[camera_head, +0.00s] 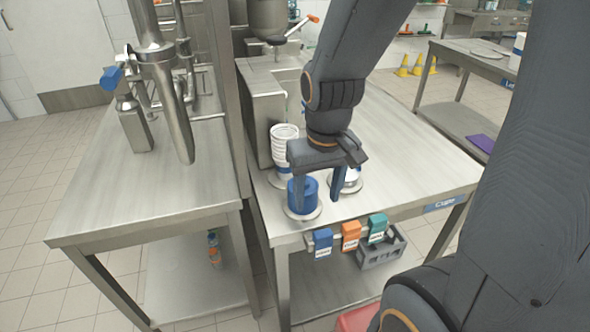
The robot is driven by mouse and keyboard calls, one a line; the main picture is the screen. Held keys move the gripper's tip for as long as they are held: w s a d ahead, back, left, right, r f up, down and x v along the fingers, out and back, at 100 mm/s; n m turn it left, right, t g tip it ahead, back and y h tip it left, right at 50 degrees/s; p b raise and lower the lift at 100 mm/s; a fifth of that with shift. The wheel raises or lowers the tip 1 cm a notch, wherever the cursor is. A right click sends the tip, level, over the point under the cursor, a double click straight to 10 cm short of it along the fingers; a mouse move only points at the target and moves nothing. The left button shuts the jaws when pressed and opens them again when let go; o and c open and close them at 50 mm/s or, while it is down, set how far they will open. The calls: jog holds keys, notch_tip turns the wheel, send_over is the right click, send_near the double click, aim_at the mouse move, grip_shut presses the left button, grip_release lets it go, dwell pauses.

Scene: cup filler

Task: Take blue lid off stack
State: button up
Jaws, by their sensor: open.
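A stack of blue lids (309,200) stands on a round metal base near the front left corner of the right-hand steel table. My gripper (315,201) points down over it with its fingers apart. One finger hangs in front of the blue stack, and the other hangs just to its right. The gripper hides part of the stack, so I cannot tell how many lids there are or whether a finger touches them.
A stack of white cups (284,142) stands just behind the blue lids. A white item (353,176) stands to their right, partly hidden by my gripper. Blue, orange and teal holders (351,235) hang on the table's front edge. The table's right side (420,165) is clear.

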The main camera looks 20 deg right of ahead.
jog(key=o, duration=0.6)
jog(key=w+r+b, duration=0.1)
jog(key=w, duration=0.2)
jog(key=w+r+n+b, duration=0.1)
jog(key=w+r, duration=0.1)
jog(key=w, duration=0.1)
jog(key=w+r+n+g, duration=0.1)
jog(key=w, duration=0.2)
jog(key=shift+w+d+r+b, duration=0.2)
jog(key=shift+w+r+b, duration=0.1)
jog(key=shift+r+b, duration=0.1)
jog(key=shift+a+f+p, duration=0.15)
jog(key=shift+f+p, duration=0.25)
jog(key=shift+f, duration=1.4)
jog(key=shift+a+f+p, duration=0.1)
jog(key=shift+f+p, duration=0.3)
jog(key=shift+f, duration=1.4)
